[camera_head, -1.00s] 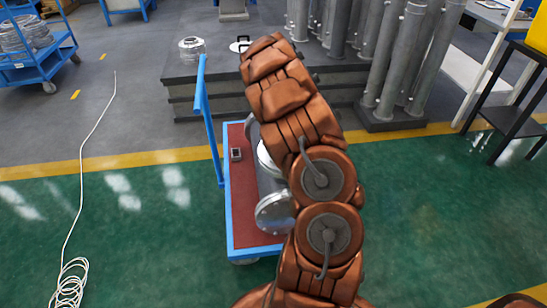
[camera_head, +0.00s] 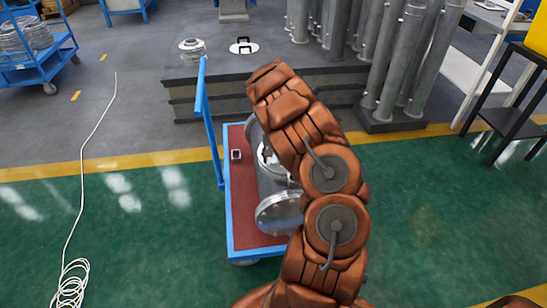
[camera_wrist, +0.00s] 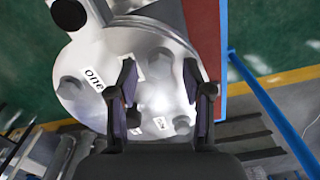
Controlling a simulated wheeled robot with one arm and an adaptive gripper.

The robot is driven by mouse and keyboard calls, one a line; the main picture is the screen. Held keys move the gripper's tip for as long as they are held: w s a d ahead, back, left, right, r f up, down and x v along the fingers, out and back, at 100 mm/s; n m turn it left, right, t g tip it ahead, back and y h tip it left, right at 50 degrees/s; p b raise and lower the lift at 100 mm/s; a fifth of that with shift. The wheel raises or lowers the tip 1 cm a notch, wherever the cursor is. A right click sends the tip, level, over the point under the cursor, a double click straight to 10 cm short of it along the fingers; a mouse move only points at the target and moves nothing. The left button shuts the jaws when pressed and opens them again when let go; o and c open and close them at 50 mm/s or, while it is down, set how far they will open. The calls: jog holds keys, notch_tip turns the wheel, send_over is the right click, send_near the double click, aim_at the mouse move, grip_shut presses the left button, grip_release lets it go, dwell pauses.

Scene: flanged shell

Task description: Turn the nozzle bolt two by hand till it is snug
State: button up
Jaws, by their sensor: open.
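The metal shell (camera_head: 268,190) lies on the cart, partly behind my arm, with a round flange cover (camera_head: 280,212) at its near end. In the wrist view, the nozzle flange (camera_wrist: 110,55) has several bolts around its face. A bolt (camera_wrist: 160,62) shows between my fingertips, and a white label (camera_wrist: 135,68), partly behind the left finger and not readable, sits beside it. Another bolt (camera_wrist: 70,87) lies at the left by the label "one" (camera_wrist: 94,78). My gripper (camera_wrist: 160,70) is open over the flange, fingers on either side; I cannot tell whether they touch the bolt.
The blue cart (camera_head: 228,200) has a red top and an upright handle (camera_head: 203,110). A small dark box (camera_head: 236,155) lies on it. Behind it stands a grey platform (camera_head: 215,85) with pipes (camera_head: 400,70).

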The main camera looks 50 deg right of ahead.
grip_shut()
dwell(0.3)
jog(key=shift+a+f+m+b, duration=0.1)
jog(key=shift+f+m+b, duration=0.1)
jog(key=shift+m+b, duration=0.6)
jog(key=shift+b, duration=0.45)
jog(key=m+b, duration=0.1)
jog(key=m, duration=0.3)
jog(key=shift+r+b, duration=0.1)
jog(key=shift+b, duration=0.3)
jog(key=shift+s+r+m, duration=0.1)
jog(key=shift+m, duration=1.5)
